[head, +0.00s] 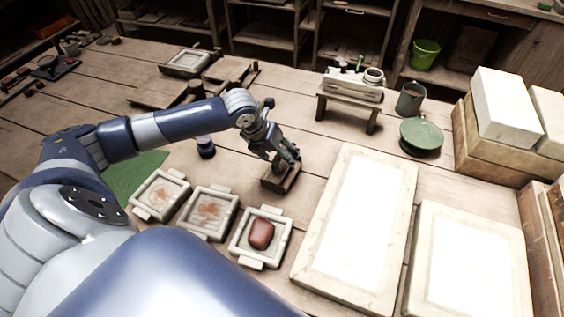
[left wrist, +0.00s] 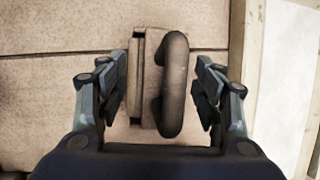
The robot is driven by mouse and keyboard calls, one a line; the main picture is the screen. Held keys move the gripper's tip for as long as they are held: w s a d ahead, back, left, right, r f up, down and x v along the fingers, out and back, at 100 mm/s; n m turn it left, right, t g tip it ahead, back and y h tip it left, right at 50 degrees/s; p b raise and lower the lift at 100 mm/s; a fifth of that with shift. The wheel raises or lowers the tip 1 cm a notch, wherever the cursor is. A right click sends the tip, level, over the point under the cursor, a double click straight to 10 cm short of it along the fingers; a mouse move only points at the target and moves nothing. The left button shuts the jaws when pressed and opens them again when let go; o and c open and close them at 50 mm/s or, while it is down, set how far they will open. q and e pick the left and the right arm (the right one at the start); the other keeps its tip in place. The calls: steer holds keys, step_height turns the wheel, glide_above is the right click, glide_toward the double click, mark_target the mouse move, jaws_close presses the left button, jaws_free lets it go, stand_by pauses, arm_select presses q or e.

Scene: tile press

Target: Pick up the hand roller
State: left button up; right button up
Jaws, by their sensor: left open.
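In the left wrist view the dark bar (left wrist: 174,88) lies lengthwise along the wooden block (left wrist: 143,80). My left gripper (head: 287,159) is over it, pointing down. In the left wrist view my left gripper (left wrist: 165,95) is open, with one finger on each side of the bar and block and a gap on both sides. The gripper partly hides the roller in the head view. My right gripper is not in view.
Three square moulds stand in front, one holding a reddish clay lump (head: 261,234). Two large pale boards (head: 362,222) lie to the right. A dark blue jar (head: 205,147) stands to the left. A small bench (head: 347,104) and a green round lid (head: 421,137) are behind.

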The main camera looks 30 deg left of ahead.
mark_target(283, 161)
arm_select(q)
steer(key=shift+x, duration=1.6)
steer(key=shift+r, duration=0.1)
steer(key=c, duration=1.4)
steer(key=shift+o, duration=0.2)
step_height(283, 161, up, 10)
steer(key=shift+r, duration=0.1)
